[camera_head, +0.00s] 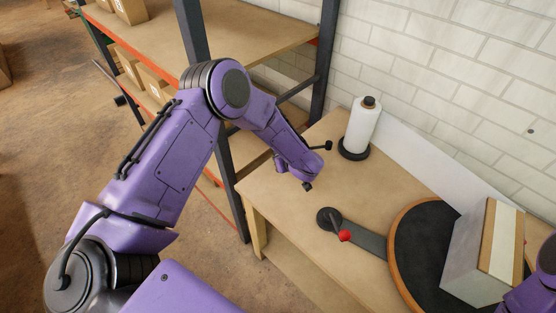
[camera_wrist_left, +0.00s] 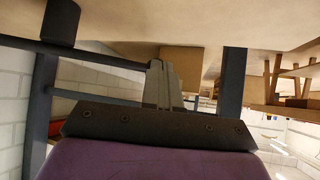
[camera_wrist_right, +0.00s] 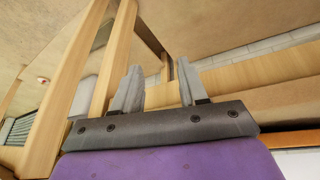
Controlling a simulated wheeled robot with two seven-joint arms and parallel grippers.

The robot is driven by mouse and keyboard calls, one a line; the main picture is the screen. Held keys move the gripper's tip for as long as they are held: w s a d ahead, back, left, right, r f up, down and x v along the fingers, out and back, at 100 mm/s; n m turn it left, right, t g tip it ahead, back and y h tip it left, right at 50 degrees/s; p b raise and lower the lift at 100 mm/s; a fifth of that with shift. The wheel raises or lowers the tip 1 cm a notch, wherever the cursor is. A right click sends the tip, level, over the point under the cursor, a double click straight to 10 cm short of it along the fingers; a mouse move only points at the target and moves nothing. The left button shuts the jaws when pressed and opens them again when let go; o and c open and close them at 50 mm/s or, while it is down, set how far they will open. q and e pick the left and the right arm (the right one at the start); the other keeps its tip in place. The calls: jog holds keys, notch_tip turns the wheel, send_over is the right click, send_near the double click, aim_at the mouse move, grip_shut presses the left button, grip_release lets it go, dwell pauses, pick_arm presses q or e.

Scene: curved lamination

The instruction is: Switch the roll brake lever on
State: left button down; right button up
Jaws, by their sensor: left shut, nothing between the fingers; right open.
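The roll brake lever shows in the head view as a rod with a red knob (camera_head: 345,236), leaning from a dark round base (camera_head: 328,217) on the wooden table (camera_head: 275,190). A white roll (camera_head: 360,130) stands upright on a black base behind it. My left arm reaches over the table's left end, its wrist above and left of the lever and apart from it. My left gripper (camera_wrist_left: 164,85) is shut and empty in the left wrist view. My right gripper (camera_wrist_right: 158,85) is open and empty in the right wrist view; its fingers are out of the head view.
A dark round plate with a wooden rim (camera_head: 398,225) lies right of the lever, joined by a grey strip (camera_head: 365,240). A grey box with a white-and-wood face (camera_head: 470,250) stands on it. Shelving (camera_head: 255,35) with cartons stands behind at left. A white brick wall (camera_head: 450,80) closes the back.

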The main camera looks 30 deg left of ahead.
pick_arm(q)
jog(key=shift+a, duration=0.2)
dwell(0.3)
jog(key=s+d, duration=0.2)
jog(key=d, duration=0.1)
jog(key=shift+f+p, duration=0.35)
jog(key=s+b+v, duration=0.1)
jog(key=v, duration=0.9)
jog(key=shift+b, duration=0.4)
pick_arm(e)
jog(key=shift+s+f, duration=0.5)
pick_arm(q)
jog(key=shift+a, duration=0.1)
pick_arm(e)
jog(key=shift+d, duration=0.1)
